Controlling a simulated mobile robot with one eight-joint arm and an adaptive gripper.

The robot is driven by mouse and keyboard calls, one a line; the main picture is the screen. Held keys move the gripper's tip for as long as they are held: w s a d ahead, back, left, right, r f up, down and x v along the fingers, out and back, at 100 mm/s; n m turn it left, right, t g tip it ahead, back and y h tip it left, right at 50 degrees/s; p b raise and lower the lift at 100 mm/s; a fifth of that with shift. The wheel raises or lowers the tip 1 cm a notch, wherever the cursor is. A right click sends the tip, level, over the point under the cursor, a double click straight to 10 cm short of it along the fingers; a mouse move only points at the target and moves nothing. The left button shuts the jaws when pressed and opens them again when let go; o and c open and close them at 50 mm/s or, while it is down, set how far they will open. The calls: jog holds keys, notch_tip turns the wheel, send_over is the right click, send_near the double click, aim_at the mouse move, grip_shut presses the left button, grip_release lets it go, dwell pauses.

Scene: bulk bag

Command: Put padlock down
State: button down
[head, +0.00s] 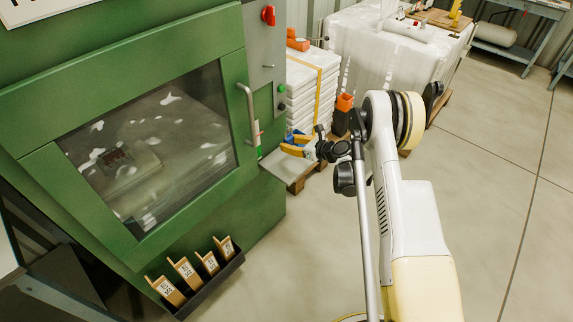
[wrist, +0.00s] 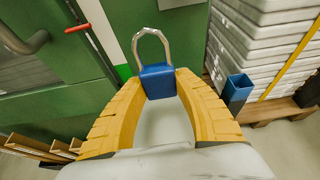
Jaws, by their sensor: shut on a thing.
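The padlock (wrist: 157,82) has a blue body and a silver shackle. In the wrist view it sits between the tips of my gripper's yellow fingers (wrist: 158,88), shackle pointing up and away from the gripper. My gripper is shut on the padlock body. In the head view my gripper (head: 293,149) is small and partly hidden by my arm, beside the right edge of the green machine.
The green machine (head: 232,50) has a windowed door with a grey handle (head: 249,108). A black rack (head: 235,264) holds several labelled wooden pieces below. Stacked white sacks (head: 302,92) stand behind my gripper on a pallet. A blue open container (wrist: 237,92) is right of it.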

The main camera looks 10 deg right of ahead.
aim_at(289, 162)
notch_tip(289, 162, down, 8)
jog(key=b, duration=0.3)
jog(key=shift+w+f, duration=0.1)
jog(key=shift+f, duration=0.1)
jog(key=shift+r, duration=0.1)
jog(key=c, duration=1)
grip_release()
